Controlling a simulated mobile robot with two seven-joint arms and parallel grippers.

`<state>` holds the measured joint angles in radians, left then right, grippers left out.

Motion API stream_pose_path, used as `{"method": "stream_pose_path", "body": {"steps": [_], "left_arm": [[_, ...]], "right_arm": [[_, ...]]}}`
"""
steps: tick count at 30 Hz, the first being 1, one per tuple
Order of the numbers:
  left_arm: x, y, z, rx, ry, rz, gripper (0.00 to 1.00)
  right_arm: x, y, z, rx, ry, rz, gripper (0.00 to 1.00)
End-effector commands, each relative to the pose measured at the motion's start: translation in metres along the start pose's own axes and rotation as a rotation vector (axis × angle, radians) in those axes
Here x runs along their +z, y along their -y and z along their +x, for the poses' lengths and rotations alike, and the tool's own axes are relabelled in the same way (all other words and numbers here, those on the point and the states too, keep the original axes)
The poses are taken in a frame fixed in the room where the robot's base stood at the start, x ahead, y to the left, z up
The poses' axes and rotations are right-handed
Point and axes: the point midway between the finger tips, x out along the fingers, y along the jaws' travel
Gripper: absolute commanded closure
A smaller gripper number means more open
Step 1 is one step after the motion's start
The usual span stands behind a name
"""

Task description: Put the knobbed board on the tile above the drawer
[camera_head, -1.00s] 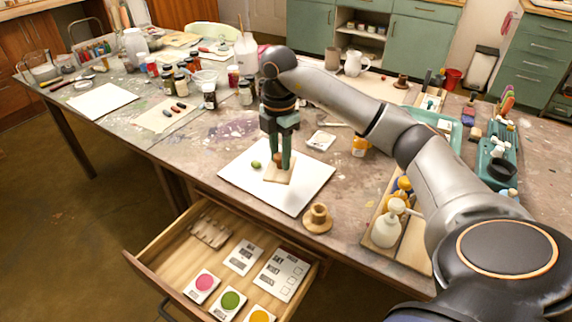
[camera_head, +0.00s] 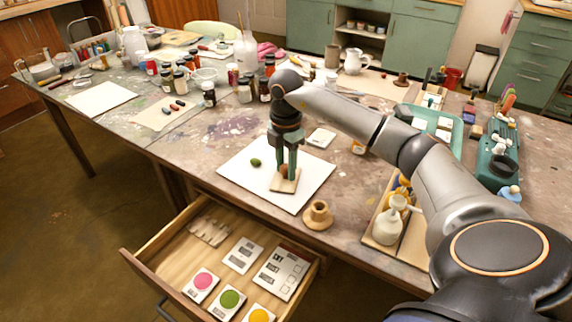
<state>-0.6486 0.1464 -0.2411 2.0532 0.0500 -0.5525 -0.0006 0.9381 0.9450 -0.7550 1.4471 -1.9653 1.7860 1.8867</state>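The knobbed board (camera_head: 285,184) is a small pale wooden square with a brown knob. It is over the white tile (camera_head: 240,178), right of the tile's middle; I cannot tell if it touches the tile. My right gripper (camera_head: 284,168) points straight down with its green fingers on either side of the knob, shut on it. The knob is partly hidden between the fingers. The open drawer (camera_head: 165,240) is below the tile, at the front of the table. My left gripper is not in view.
A small green lump (camera_head: 255,162) lies on the tile, left of the board. A wooden tray with a white pump bottle (camera_head: 388,226) is further right. Jars (camera_head: 244,90) stand behind.

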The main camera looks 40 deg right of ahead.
Motion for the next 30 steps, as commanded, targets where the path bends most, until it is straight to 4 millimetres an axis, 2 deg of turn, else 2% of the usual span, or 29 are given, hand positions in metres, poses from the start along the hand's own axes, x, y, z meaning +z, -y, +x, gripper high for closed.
{"method": "stream_pose_path", "body": {"steps": [1,6,14,17,20,30], "left_arm": [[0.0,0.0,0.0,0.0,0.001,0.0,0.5],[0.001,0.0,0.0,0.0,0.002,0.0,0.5],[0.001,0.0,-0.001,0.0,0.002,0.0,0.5],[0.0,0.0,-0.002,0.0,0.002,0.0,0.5],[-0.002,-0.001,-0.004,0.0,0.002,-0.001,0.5],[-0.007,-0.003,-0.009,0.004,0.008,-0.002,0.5]], "right_arm": [[0.0,0.0,0.0,-0.001,0.0,0.0,0.55],[0.0,0.0,0.0,-0.001,0.0,0.0,0.36],[0.0,0.0,-0.001,0.0,0.0,0.0,0.35],[0.0,0.0,-0.008,0.001,0.0,0.0,0.35],[0.0,-0.001,-0.024,0.003,0.0,0.0,0.35],[0.0,-0.001,-0.096,0.003,0.0,0.0,0.35]]}}
